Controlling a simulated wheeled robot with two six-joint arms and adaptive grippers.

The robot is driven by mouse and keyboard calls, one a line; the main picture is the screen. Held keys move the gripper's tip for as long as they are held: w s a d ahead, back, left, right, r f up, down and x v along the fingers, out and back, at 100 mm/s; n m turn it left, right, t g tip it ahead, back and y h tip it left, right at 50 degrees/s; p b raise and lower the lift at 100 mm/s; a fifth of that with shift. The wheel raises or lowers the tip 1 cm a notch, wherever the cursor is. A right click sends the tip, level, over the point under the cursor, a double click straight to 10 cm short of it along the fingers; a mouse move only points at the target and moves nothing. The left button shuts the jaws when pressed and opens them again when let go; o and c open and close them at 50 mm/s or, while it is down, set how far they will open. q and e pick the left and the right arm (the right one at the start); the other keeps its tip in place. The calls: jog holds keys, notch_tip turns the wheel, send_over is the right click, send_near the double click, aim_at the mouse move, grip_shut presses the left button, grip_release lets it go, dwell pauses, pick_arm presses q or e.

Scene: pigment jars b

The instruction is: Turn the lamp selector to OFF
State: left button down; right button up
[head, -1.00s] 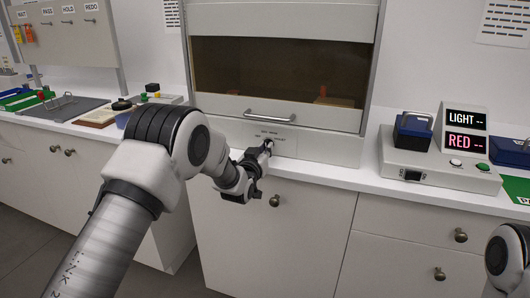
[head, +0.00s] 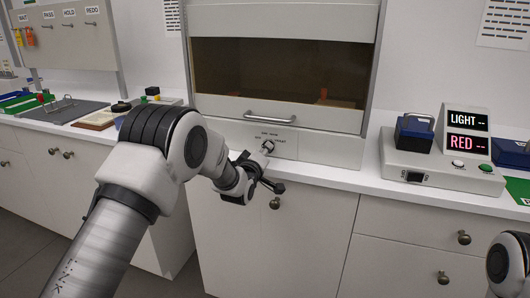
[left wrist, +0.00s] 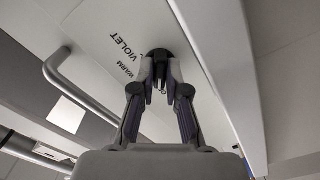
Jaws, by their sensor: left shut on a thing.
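The lamp selector is a small dark knob (left wrist: 158,53) on the pale panel (head: 288,151) below the hood's sash. In the left wrist view the words VIOLET and WARM show to the knob's left; another mark is partly hidden behind the fingers. My left gripper (left wrist: 160,72) has its two fingers on either side of the knob and is shut on it. In the head view the left gripper (head: 266,151) reaches the panel from below left. The knob's pointer and setting cannot be read. My right gripper is out of view; only part of my right arm shows at lower right.
The sash handle (head: 269,118) is just above the panel. A lamp-display console (head: 440,175) reading LIGHT and RED, with a blue block (head: 413,133), stands on the right counter. A grey tray (head: 68,112) lies at left. The counter edge and drawer knob (head: 275,203) are below the gripper.

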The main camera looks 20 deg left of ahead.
pick_arm(q)
jog(key=shift+d+f+n, duration=0.1)
jog(key=shift+f+n, duration=0.05)
jog(key=shift+n, duration=0.45)
jog(key=c, duration=1.2)
grip_release()
jog(key=shift+w+d, duration=0.1)
jog(key=s, duration=1.2)
jog(key=shift+a, duration=0.25)
